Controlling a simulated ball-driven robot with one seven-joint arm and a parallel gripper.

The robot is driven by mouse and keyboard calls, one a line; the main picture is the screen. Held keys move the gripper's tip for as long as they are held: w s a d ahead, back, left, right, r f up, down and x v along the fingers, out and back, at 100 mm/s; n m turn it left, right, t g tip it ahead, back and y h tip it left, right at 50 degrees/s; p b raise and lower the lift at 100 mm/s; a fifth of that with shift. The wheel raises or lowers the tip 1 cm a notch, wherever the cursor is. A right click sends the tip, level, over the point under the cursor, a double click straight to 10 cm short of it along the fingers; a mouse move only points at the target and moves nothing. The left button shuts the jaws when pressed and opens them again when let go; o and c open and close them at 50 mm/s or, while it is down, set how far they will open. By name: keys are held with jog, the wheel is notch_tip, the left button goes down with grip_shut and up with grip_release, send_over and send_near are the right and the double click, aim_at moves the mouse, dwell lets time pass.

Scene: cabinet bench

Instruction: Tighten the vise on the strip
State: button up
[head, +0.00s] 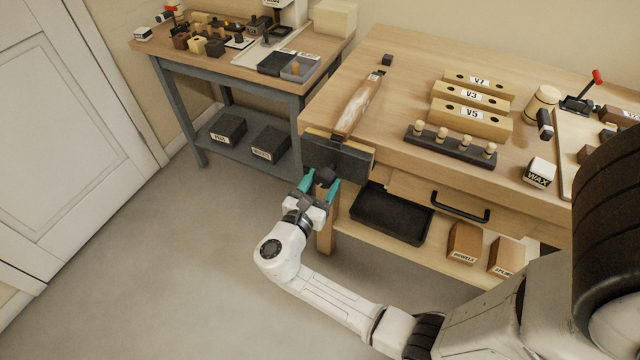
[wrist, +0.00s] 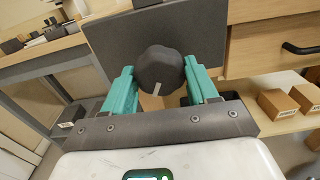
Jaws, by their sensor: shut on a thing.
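The vise (head: 350,162) is a dark grey block on the front left edge of the wooden bench, and its grey face fills the top of the wrist view (wrist: 115,40). Its dark faceted knob (wrist: 162,70) carries a pale mark pointing down toward me. My gripper (head: 320,184) is shut on the knob, with one teal finger on each side of it in the wrist view (wrist: 158,84). The strip (head: 358,106), brown wood with a pale streaked patch, lies on the bench behind the vise. Whether its near end touches the jaw is too small to tell.
A small dark block (head: 387,60) stands near the strip's far end. Wooden blocks (head: 470,122), a peg rack (head: 450,146) and a wax box (head: 540,172) stand to the right. A drawer handle (head: 460,208) juts out right of the vise. Floor at left is clear.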

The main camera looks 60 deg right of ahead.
dwell(0.4)
jog(key=shift+m, duration=0.5)
jog(key=o, duration=0.9)
jog(key=a+p, duration=0.1)
jog(key=a, duration=0.6)
jog(key=shift+s, duration=0.2)
